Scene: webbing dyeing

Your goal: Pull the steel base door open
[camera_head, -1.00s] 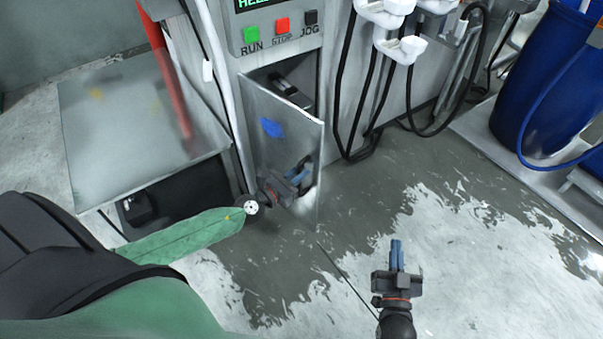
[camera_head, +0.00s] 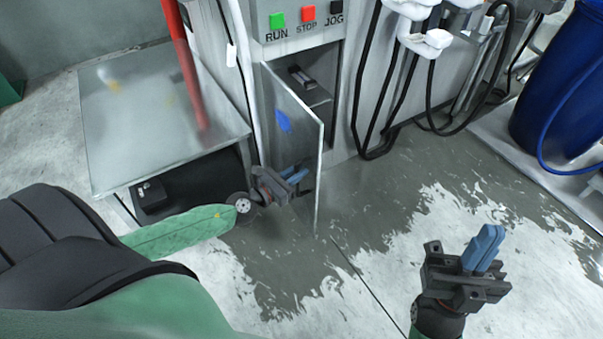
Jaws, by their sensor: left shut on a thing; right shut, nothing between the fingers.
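The steel base door (camera_head: 292,135) is a thin grey panel with a blue mark on its face. It stands partly open, swung out from the cabinet, and the dark compartment shows behind it with a small device (camera_head: 302,77) on a shelf. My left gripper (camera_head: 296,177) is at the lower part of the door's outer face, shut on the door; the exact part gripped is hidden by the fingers. My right gripper (camera_head: 490,245) is shut and empty over the floor at the lower right, apart from the door.
A steel table (camera_head: 150,125) with a red pipe (camera_head: 185,65) stands left of the door. Black hoses (camera_head: 385,90) hang on the cabinet to the right. A blue barrel (camera_head: 565,95) is at far right. The wet floor before the door is clear.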

